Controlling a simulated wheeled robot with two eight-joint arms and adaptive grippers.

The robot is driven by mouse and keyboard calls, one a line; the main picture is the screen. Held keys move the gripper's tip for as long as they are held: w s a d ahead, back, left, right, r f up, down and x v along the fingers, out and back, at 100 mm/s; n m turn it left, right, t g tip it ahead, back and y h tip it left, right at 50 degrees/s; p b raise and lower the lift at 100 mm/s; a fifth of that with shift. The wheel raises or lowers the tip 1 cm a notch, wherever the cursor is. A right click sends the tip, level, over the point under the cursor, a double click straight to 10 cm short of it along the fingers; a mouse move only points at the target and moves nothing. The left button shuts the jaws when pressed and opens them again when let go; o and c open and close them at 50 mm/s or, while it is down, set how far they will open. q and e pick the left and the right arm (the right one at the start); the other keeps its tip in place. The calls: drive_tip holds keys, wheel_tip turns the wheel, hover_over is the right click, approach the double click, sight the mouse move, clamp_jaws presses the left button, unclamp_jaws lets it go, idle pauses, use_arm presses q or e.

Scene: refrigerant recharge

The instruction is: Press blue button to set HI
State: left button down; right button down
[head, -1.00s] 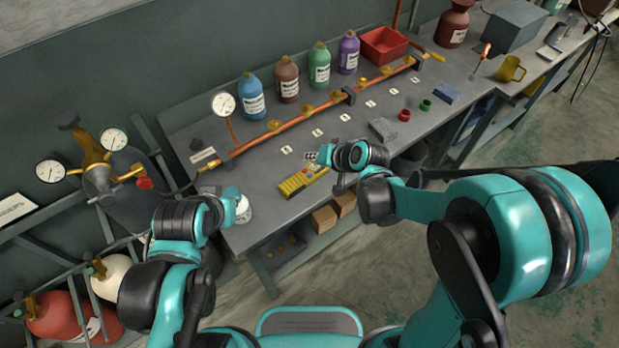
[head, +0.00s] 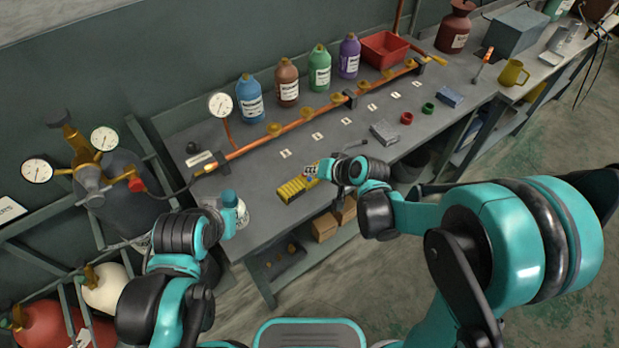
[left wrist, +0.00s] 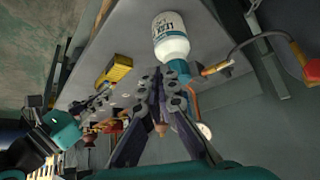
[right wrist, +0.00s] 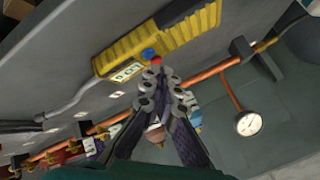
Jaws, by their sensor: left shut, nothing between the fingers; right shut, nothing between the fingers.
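The yellow handheld device (head: 297,188) lies on the grey bench. In the right wrist view the yellow device (right wrist: 165,35) shows its blue button (right wrist: 149,53), a red button (right wrist: 156,61) beside it and a small lit display (right wrist: 127,71), which seems to read LO. My right gripper (right wrist: 157,76) is shut and empty, its tips right at the buttons and closest to the red one; I cannot tell whether they touch. In the head view my right gripper (head: 312,170) is at the device's display end. My left gripper (left wrist: 163,82) is shut and empty, near a white bottle (left wrist: 170,38).
The white bottle with teal cap (head: 240,212) stands at the bench's front left. A copper pipe (head: 290,125) with valves runs along the bench, with coloured bottles (head: 288,82) behind it. A grey block (head: 384,132) and red ring (head: 407,118) lie to the right.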

sight(312, 181)
drive_tip(key=shift+f, duration=0.1)
idle(0.7)
drive_tip(key=shift+f+b, duration=0.35)
drive_tip(key=shift+b, duration=0.1)
drive_tip(key=shift+f+b, duration=0.35)
idle(0.5)
drive_tip(key=shift+r, duration=0.1)
drive_tip(key=shift+r+p, duration=0.6)
drive_tip(key=shift+r, duration=0.1)
wheel_tip(312, 181, up, 5)
drive_tip(key=p, duration=0.4)
idle(0.4)
